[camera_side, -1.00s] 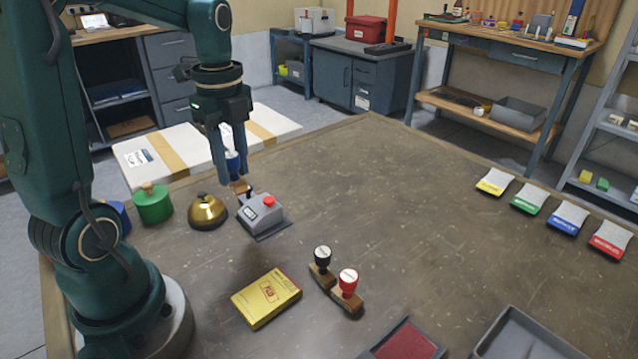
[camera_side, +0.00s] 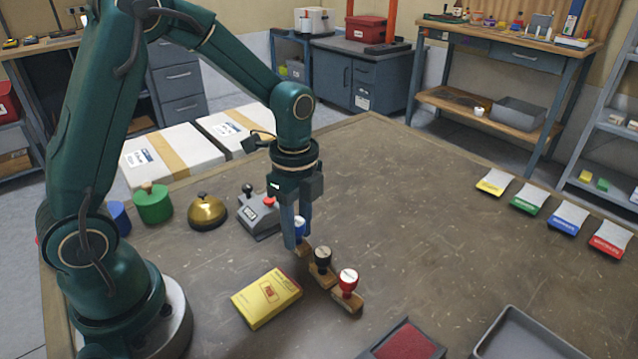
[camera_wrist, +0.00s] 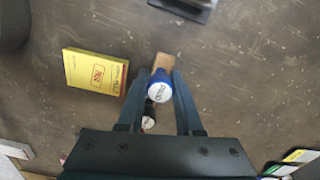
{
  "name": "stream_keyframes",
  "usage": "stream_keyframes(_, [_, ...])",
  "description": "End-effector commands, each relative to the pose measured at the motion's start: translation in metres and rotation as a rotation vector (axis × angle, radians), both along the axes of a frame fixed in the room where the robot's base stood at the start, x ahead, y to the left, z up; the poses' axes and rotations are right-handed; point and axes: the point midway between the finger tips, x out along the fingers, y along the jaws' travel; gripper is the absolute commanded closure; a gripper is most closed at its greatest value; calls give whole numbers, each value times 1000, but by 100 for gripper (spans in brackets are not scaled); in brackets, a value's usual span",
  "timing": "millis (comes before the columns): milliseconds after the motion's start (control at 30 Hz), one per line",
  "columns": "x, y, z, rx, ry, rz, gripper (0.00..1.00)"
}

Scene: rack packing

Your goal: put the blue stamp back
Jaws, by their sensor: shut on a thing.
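The blue stamp (camera_side: 300,228) has a blue handle with a white top and a wooden base. My gripper (camera_side: 302,232) is shut on its handle. The stamp is at the far end of a row, just beyond the black stamp (camera_side: 322,260) and the red stamp (camera_side: 348,283). I cannot tell whether its base touches the table. In the wrist view the blue stamp (camera_wrist: 160,86) is between my fingers (camera_wrist: 160,100), and the black stamp (camera_wrist: 148,122) shows partly below it. The red stamp is mostly hidden there.
A yellow box (camera_side: 266,298) lies left of the stamps. A grey device with a red button (camera_side: 258,216), a brass bell (camera_side: 206,212) and a green container (camera_side: 153,204) stand farther left. A red ink pad (camera_side: 405,342) and a grey tray (camera_side: 525,338) are at the front. The table's right middle is clear.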

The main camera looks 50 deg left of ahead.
Motion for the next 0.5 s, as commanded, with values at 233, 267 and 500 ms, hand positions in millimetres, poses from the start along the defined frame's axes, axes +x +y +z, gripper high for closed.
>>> stream_keyframes(233, [0, 0, -14, 0, -1, 0, 100])
stream_keyframes(267, [0, 0, -14, 0, -1, 0, 100])
stream_keyframes(500, [0, 0, -17, 0, 1, 0, 100])
